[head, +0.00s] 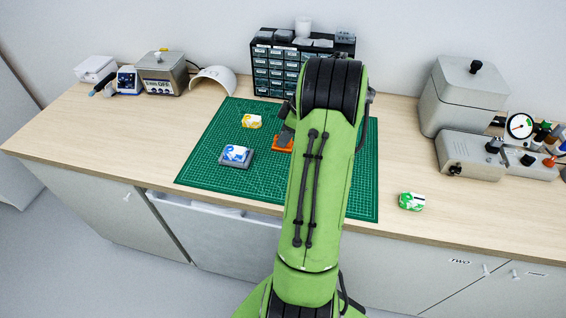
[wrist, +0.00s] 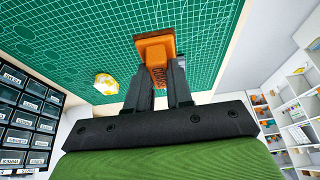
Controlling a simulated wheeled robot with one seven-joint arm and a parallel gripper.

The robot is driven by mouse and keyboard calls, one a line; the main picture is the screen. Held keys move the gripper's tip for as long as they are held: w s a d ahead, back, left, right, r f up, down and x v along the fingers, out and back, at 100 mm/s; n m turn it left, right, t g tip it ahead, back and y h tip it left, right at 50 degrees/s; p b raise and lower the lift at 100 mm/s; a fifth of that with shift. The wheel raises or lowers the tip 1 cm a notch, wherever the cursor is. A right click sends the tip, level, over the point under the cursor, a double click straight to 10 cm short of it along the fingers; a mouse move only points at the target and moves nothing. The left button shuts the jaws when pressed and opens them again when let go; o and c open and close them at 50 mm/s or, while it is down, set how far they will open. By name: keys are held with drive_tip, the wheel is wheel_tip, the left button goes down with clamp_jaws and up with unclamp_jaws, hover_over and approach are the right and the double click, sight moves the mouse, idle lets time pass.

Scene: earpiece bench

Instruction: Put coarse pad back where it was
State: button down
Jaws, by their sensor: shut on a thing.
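My gripper (wrist: 160,72) is shut on an orange block (wrist: 155,45) with a darker, ridged lower part, over the green mat. In the head view the orange block (head: 282,143) shows only partly, left of my arm, which hides the rest and most of my gripper. No label can be read, so I cannot tell from markings whether it is the coarse pad. A yellow-and-white packet (head: 251,121) lies on the mat and also shows in the wrist view (wrist: 105,83). A blue-and-white packet sits on a grey block (head: 238,163) at the mat's left.
The green cutting mat (head: 213,181) covers the bench middle. A green-and-white packet (head: 411,201) lies right of it. A drawer cabinet (head: 275,75) stands behind. Grey equipment (head: 465,95) stands at right, a grey box (head: 162,72) at back left. The front left bench is clear.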

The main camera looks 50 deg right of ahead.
drive_tip(key=f, duration=0.4)
drive_tip(key=f+b, duration=0.1)
drive_tip(key=f, duration=0.3)
drive_tip(key=shift+w, duration=0.2)
drive_tip(key=shift+a, duration=0.1)
drive_tip(key=shift+f, duration=0.15)
drive_tip(key=c, duration=1)
unclamp_jaws()
